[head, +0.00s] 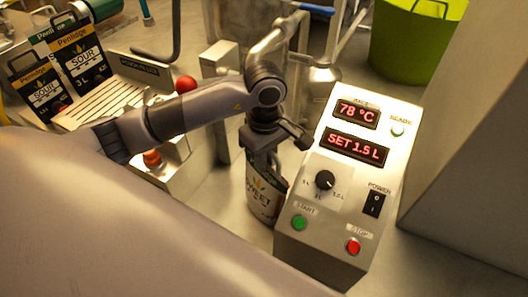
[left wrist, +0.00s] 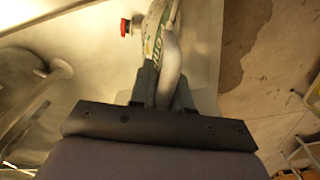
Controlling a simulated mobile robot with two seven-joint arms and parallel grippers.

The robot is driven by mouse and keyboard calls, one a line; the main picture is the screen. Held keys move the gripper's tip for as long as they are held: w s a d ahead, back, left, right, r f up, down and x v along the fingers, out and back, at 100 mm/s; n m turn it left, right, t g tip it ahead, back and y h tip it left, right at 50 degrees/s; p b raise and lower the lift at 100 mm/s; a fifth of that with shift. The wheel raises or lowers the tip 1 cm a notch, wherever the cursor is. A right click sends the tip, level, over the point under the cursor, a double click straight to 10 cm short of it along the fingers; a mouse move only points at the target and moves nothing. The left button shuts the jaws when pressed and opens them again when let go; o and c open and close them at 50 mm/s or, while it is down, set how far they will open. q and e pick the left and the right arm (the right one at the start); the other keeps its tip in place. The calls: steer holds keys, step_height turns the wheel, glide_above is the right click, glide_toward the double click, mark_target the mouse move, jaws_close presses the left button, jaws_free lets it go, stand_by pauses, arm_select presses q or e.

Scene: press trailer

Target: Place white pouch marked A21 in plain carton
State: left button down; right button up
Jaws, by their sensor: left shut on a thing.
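My left gripper (head: 262,158) points down and is shut on a white pouch (head: 262,192), which hangs below it just left of the grey control box. The pouch has a dark printed label with "WEET" readable; I cannot read A21 on it. In the left wrist view the pouch (left wrist: 168,65) shows edge-on between the gripper fingers, with green print. I cannot make out a plain carton in either view. My right gripper is not in view.
The control box (head: 345,170) shows 78 °C and SET 1.5 L, with green START and red STOP buttons. Black "SOUR" cartons (head: 82,57) stand at the left by a slatted rack (head: 125,90). A green tub (head: 410,45) stands at the back right.

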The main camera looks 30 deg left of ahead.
arm_select(q)
steer(key=shift+w+r, duration=0.1)
steer(key=shift+r, duration=0.1)
steer(key=shift+f, duration=0.15)
steer(key=c, duration=1.1)
jaws_free()
steer(key=shift+f, duration=0.1)
steer(key=shift+r, duration=0.2)
step_height(320, 180, up, 10)
steer(key=shift+r+b, duration=0.1)
steer(key=shift+b, duration=0.5)
steer(key=shift+r, duration=0.95)
